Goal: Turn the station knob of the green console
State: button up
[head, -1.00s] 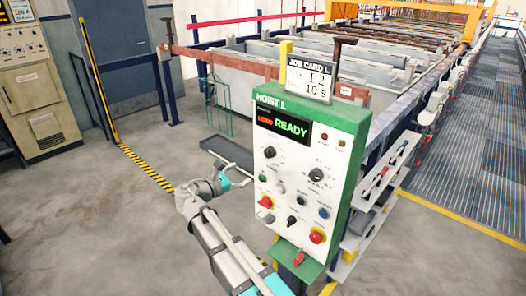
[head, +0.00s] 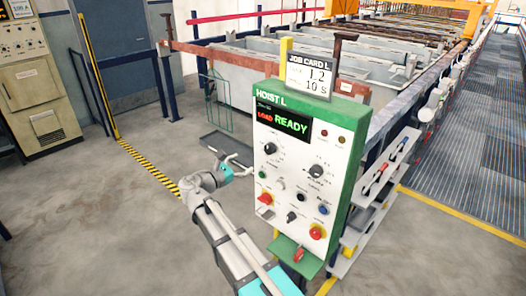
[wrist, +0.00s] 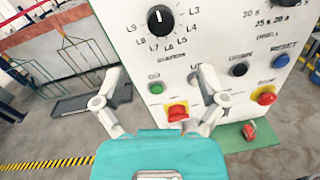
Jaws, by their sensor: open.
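The green console (head: 341,150) has a white front panel, a "HOIST L" heading and a lit display reading "LOAD READY". The station knob (head: 270,148) is a round black knob at the panel's upper left. In the wrist view the station knob (wrist: 160,20) is near the top, ringed by labels including L3 to L9, its white mark pointing up. My gripper (head: 240,166) is left of the panel in the head view. In the wrist view my gripper (wrist: 160,78) has its fingers spread and empty, below the knob in the picture and apart from it.
Near the knob are a green button (wrist: 156,88), a red switch (wrist: 177,112) and a red button on yellow (wrist: 266,96). The dwell knob (head: 316,171) is to the right. A job card (head: 309,75) stands on top. Open floor lies left.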

aim_at(267, 149)
jog(key=x, duration=1.1)
jog(key=shift+c, duration=0.2)
jog(key=c, duration=1.1)
jog(key=shift+a, duration=0.3)
jog(key=shift+s+d+r, duration=0.1)
